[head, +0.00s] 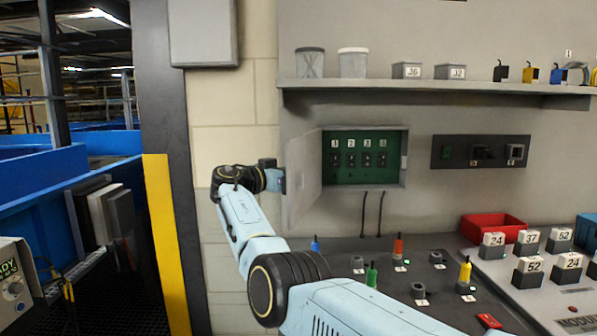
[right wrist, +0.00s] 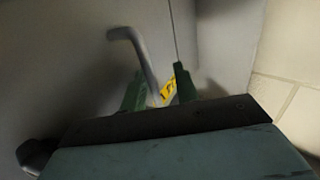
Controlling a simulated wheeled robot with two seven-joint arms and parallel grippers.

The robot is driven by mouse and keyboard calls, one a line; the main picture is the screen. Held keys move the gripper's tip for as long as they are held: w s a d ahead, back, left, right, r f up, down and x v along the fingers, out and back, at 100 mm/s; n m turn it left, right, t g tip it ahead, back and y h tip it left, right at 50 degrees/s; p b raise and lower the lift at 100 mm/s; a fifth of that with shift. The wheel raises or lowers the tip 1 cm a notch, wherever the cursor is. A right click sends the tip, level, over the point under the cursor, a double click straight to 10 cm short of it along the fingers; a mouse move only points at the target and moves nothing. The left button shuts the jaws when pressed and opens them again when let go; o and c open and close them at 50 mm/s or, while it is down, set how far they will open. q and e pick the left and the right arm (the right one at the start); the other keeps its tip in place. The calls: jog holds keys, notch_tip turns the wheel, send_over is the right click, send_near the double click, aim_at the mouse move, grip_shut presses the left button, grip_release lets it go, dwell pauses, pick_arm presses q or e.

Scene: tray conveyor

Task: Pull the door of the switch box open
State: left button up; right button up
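The switch box (head: 398,178) is on the wall panel, with several numbered switches on a green plate inside. Its grey door (head: 303,180) is hinged at the left and stands wide open toward me. My right gripper (head: 278,180) is at the door's outer left side; its fingertips are hard to make out in the head view. In the right wrist view, the grey bent door handle (right wrist: 125,35) runs down between the green fingers of my right gripper (right wrist: 158,75). The fingers look apart, with a gap on the handle's right side. My left gripper is not in view.
A shelf (head: 430,86) with cups and small blocks is above the box. A bench (head: 395,290) with coloured pegs and a red bin (head: 490,226) are below. A yellow post (head: 165,240) and dark column stand left of my arm. A switch panel (head: 480,151) is right of the box.

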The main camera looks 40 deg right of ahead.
jog(key=shift+s+f, duration=0.15)
jog(key=shift+s, duration=0.1)
jog(key=a, duration=1.2)
jog(key=shift+w, duration=0.2)
jog(key=shift+a, duration=0.1)
